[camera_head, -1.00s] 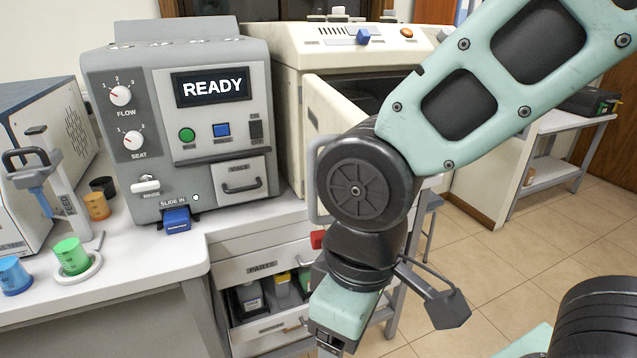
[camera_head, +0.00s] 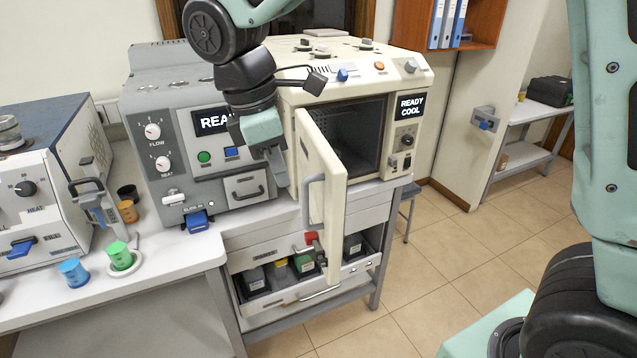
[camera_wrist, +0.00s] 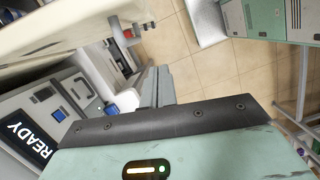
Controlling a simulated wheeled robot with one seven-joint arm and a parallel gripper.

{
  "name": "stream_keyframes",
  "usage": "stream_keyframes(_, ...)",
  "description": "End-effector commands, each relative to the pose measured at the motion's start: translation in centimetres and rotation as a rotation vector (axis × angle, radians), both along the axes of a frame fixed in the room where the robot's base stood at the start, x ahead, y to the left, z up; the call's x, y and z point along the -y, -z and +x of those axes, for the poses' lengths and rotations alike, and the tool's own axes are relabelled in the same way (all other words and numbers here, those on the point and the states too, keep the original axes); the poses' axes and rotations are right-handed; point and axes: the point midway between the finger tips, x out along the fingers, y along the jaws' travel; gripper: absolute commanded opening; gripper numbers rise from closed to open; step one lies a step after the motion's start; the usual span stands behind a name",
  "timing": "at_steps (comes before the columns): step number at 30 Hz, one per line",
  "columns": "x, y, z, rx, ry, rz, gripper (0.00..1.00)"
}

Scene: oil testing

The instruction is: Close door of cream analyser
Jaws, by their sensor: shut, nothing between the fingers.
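The cream analyser (camera_head: 415,75) stands at the back of the bench, its screen reading READY COOL. Its cream door (camera_head: 328,170) stands wide open, swung out toward me, with a grey handle (camera_head: 313,200) on its outer left face. The dark chamber (camera_head: 355,135) is exposed to the right of the door. My gripper (camera_head: 281,180) is shut and empty, pointing down just left of the door, in front of the grey machine. In the wrist view the fingers (camera_wrist: 160,85) are together, and a cream panel, likely the door (camera_wrist: 75,35), fills the upper left.
The grey machine (camera_head: 165,110), with a drawer, stands close to the gripper's left. Below the door is an open bench drawer (camera_head: 310,293) with several bottles. Blue (camera_head: 73,272) and green (camera_head: 119,256) cups stand at the bench's left.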

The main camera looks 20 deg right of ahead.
Motion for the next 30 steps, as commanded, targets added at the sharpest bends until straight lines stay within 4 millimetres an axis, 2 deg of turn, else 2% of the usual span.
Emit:
stream_keyframes(1, 0.2, -1.0, 0.7, -0.003, -0.014, -0.011, 0.0)
stream_keyframes(3, 0.4, -1.2, 1.1, -0.009, -0.029, -0.02, 0.0)
stream_keyframes(8, 0.8, -0.1, 1.2, -0.012, -0.035, -0.025, 0.0)
stream_keyframes(22, 3.0, 8.6, 0.7, -0.013, -0.035, -0.025, 0.0)
stream_keyframes(24, 4.3, 8.1, 0.5, -0.01, -0.031, -0.024, 0.0)
stream_keyframes(30, 6.3, 8.3, 0.2, -0.007, -0.033, -0.023, 0.0)
